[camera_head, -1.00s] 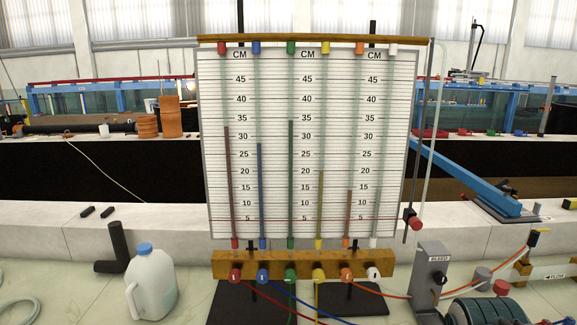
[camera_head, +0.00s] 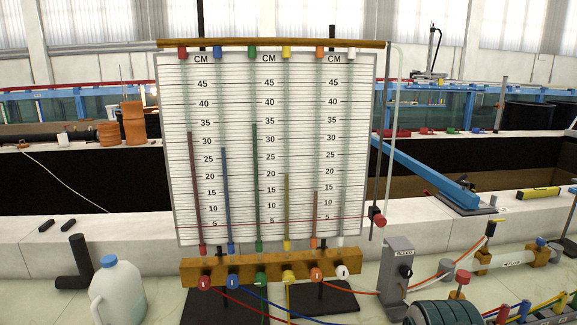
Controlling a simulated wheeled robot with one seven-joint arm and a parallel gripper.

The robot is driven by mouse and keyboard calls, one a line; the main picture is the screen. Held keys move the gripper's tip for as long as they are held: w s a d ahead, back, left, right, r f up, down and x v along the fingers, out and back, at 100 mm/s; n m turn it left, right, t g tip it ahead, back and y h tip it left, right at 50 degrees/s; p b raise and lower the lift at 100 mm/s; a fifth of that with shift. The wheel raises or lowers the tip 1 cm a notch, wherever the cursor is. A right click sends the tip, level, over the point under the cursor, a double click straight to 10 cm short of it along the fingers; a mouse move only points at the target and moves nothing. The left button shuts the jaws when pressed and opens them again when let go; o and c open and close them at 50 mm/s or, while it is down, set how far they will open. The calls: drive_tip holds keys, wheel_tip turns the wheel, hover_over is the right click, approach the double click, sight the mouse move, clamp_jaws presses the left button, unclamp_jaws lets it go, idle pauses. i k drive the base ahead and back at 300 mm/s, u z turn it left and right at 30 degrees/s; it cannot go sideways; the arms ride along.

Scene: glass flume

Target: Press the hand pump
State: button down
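My gripper is not in view. I cannot tell for sure which thing is the hand pump. At the lower right, a dark green ribbed cylinder (camera_head: 445,314) lies partly cut off by the bottom edge. A red knob (camera_head: 461,278) shows just above and behind it. To its left stands a grey upright box (camera_head: 398,272) with a small label and a black knob, and an orange-red hose runs past it. Nothing touches any of these.
A manometer board (camera_head: 271,150) with coloured tubes stands in the middle on a wooden manifold (camera_head: 215,268). A white jug (camera_head: 117,292) and black elbow pipe (camera_head: 74,262) are at left. A clear tube in brass-coloured fittings (camera_head: 505,262) and coloured hoses are at right.

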sight(463, 276)
drive_tip(key=u, duration=2.15)
drive_tip(key=k, duration=1.4)
drive_tip(key=z, duration=1.8)
drive_tip(key=i, duration=0.8)
drive_tip(key=z, duration=0.05)
